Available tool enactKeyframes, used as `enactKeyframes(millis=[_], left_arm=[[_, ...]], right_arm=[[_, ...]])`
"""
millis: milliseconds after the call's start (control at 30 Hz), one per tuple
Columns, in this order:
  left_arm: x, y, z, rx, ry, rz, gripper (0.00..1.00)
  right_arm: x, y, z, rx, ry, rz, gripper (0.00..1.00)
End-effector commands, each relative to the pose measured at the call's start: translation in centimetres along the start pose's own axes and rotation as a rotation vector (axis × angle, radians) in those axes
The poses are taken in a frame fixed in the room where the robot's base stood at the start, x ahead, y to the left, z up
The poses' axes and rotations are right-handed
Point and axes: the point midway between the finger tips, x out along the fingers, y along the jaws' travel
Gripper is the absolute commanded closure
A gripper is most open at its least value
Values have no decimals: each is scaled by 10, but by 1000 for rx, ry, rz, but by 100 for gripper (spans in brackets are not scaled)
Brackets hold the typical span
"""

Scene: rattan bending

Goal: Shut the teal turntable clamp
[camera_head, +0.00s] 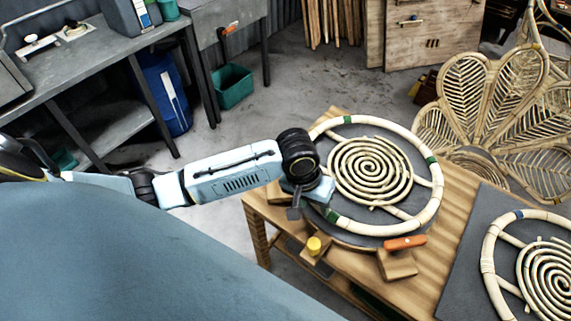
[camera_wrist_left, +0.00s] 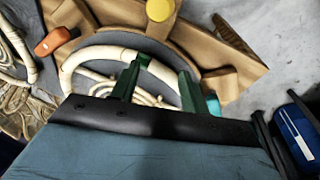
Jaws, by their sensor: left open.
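The turntable (camera_head: 376,238) carries a pale rattan ring (camera_head: 437,197) with green bands and a rattan spiral (camera_head: 370,170). My left gripper (camera_head: 296,207) is over the turntable's left edge. The left wrist view shows its two green fingers (camera_wrist_left: 163,68) spread apart, with nothing visibly held. A teal piece (camera_wrist_left: 213,105), likely the clamp's handle, shows just beyond the right finger in that view. Only part of it is visible, so I cannot tell its position. My gripper seems to hide it in the head view. My right gripper is not in view.
An orange handle (camera_head: 405,242) on a wooden block and a yellow knob (camera_head: 314,246) are at the turntable's near edge. A second rattan ring (camera_head: 487,262) lies on a dark mat at right. A rattan chair back (camera_head: 490,90) stands behind. Floor left of the table is clear.

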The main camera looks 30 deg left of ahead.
Motion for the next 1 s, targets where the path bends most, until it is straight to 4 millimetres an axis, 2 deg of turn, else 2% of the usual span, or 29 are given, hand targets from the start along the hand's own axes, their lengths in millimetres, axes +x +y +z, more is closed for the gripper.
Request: enactKeyframes(millis=[33,200,333,500,667,767,1000], left_arm=[[-11,-14,-22,-58,-6,-42,55],[-43,-60,-69,-315,-39,-146,55],[-69,-90,-94,-493,-41,-201,55],[-89,-110,-109,-626,-39,-231,55],[-82,-116,-110,-652,-41,-236,55],[-66,-119,-107,-652,-42,-237,55],[-15,-129,-102,-650,-41,-237,55]], right_arm=[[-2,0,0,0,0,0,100],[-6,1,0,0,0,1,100],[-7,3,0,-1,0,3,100],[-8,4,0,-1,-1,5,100],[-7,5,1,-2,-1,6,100],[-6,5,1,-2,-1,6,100],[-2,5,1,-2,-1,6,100]])
